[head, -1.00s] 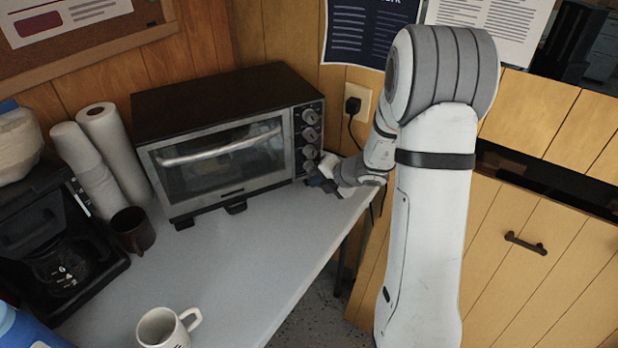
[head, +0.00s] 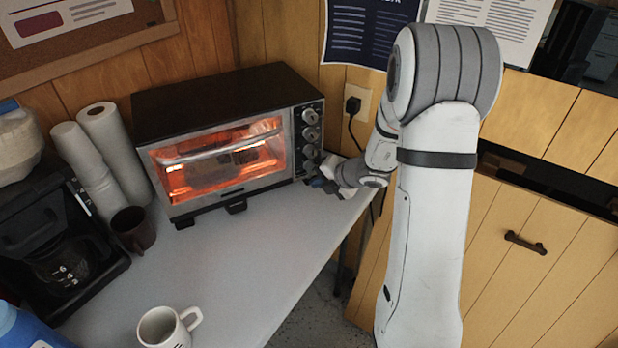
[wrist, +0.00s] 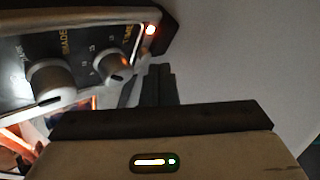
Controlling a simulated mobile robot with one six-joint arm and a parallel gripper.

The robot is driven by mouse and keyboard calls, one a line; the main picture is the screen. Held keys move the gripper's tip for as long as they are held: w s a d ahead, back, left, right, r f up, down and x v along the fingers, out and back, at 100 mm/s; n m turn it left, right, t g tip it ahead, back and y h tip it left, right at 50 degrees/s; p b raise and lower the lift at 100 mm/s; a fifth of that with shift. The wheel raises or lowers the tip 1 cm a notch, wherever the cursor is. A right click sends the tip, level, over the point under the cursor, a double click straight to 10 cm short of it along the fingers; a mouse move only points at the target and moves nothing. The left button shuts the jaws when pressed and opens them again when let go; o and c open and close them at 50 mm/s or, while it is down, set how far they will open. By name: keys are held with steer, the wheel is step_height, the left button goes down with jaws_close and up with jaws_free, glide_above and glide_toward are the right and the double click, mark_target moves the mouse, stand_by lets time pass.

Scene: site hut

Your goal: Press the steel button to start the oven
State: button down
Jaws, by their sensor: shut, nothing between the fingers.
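The toaster oven (head: 215,100) stands on the counter with its door shut and an orange glow inside. Its control panel on the right carries several round steel-coloured controls (head: 310,134). My gripper (head: 318,180) is shut and empty at the panel's lower end. In the wrist view its dark fingers (wrist: 158,84) are close to the panel, and a small lamp (wrist: 150,29) is lit at the panel's edge. A knob (wrist: 50,80) shows there too. I cannot make out the steel button for certain or tell whether my fingertips touch it.
A white mug (head: 160,328) stands on the counter (head: 240,265) in front. A brown mug (head: 134,230), paper rolls (head: 105,135) and a coffee maker (head: 65,250) are on the left. A wall outlet (head: 355,103) with a plugged cord is right of the oven. The counter's middle is clear.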

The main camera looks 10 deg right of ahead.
steer(key=shift+s, duration=0.25)
steer(key=shift+d, duration=0.1)
steer(key=shift+s+d, duration=0.2)
steer(key=shift+s, duration=0.6)
steer(key=shift+s+d, duration=0.25)
steer(key=shift+s, duration=0.6)
steer(key=shift+s+d, duration=0.2)
steer(key=shift+s, duration=0.6)
